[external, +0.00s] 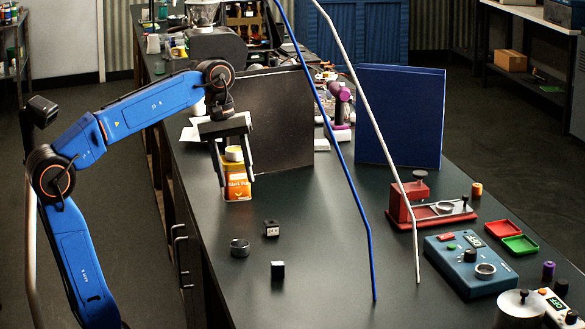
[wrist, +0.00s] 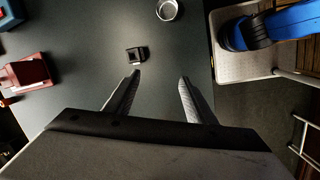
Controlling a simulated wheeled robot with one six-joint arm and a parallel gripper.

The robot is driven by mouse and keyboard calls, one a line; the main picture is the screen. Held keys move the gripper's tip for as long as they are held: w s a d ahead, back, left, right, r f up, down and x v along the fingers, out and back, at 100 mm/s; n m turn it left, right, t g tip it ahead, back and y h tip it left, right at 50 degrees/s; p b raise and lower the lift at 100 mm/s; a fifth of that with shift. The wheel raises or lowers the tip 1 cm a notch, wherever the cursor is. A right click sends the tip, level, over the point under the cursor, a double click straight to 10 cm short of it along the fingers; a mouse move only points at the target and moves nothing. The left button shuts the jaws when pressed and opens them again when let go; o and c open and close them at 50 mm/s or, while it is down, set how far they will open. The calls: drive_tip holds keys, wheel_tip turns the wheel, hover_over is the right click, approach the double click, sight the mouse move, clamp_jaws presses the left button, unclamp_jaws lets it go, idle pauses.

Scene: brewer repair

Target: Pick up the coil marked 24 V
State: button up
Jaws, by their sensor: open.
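A small black block-shaped coil (external: 271,229) with a pale marking, too small to read surely, stands on the dark bench. A second black block (external: 277,270) with a white face stands nearer the camera. In the wrist view one black block (wrist: 137,55) shows just beyond the left fingertip; it seems to be the first one. My gripper (external: 236,184) is open and empty, pointing down above the bench in front of an orange can (external: 237,188). Its two fingers also show apart in the wrist view (wrist: 160,78).
A metal ring (external: 239,247) sits left of the blocks, near the bench edge. A red fixture (external: 405,205), a blue tester (external: 465,262) and red and green trays (external: 520,244) stand at right. Blue and white rods cross the view. The bench between is clear.

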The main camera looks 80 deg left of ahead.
drive_tip(key=w+a+r+n+g+h, duration=0.2)
drive_tip(key=w+r+n, duration=0.2)
drive_tip(key=w, duration=0.4)
approach(272, 234)
drive_tip(key=shift+s+a+f, duration=0.2)
drive_tip(key=shift+a+f, duration=0.4)
drive_tip(key=shift+f, duration=0.2)
drive_tip(key=shift+w+x, duration=0.15)
drive_tip(key=shift+x, duration=1.15)
drive_tip(key=shift+w+x, duration=0.15)
drive_tip(key=shift+x, duration=1.2)
drive_tip(key=shift+d, duration=0.15)
drive_tip(key=c, duration=1.2)
